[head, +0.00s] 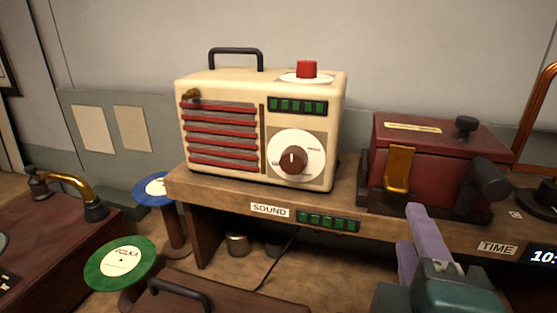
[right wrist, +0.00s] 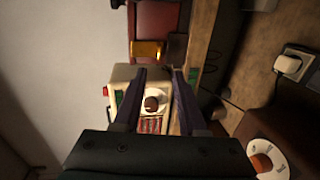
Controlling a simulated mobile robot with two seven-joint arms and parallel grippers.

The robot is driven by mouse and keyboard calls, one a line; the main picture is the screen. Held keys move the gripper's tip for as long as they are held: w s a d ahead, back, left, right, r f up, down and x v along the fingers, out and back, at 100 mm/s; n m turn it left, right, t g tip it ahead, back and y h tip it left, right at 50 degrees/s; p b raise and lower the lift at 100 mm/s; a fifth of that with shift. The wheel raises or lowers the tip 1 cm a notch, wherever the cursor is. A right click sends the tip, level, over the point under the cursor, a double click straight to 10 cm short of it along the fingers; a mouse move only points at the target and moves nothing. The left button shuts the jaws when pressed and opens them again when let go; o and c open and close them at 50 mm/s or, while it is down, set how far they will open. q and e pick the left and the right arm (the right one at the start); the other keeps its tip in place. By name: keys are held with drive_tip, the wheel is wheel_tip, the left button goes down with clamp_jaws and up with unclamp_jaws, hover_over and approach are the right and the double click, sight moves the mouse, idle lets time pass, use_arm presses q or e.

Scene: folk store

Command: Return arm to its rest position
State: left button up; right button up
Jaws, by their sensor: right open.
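My right gripper (head: 418,240) shows at the lower right of the head view, in front of the wooden shelf and below the red box. Its purple fingers also show in the right wrist view (right wrist: 158,80), spread apart with nothing between them. Beyond the fingers, apart from them, is the cream radio (right wrist: 124,74). In the head view the radio (head: 222,87) stands upright on the shelf, with a brown dial knob (head: 292,160) and a red top knob (head: 306,69). My left gripper is in neither view.
A dark red box (head: 430,140) with a brass lever (head: 399,168) stands on the shelf (head: 350,207), right of the radio. A green disc (head: 105,272) and a blue disc (head: 150,188) stand at left. A wooden case with a brass arm (head: 72,187) is at far left.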

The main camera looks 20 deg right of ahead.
drive_tip(key=s+f+m+g+y, duration=0.8)
drive_tip(key=s+m+g, duration=0.15)
drive_tip(key=s, duration=0.35)
wheel_tip(320, 180, up, 25)
drive_tip(key=a+p, duration=0.1)
drive_tip(key=p, duration=2.3)
drive_tip(key=shift+s+f+y+p, duration=0.15)
drive_tip(key=shift+y+p, duration=0.15)
drive_tip(key=shift+g, duration=0.25)
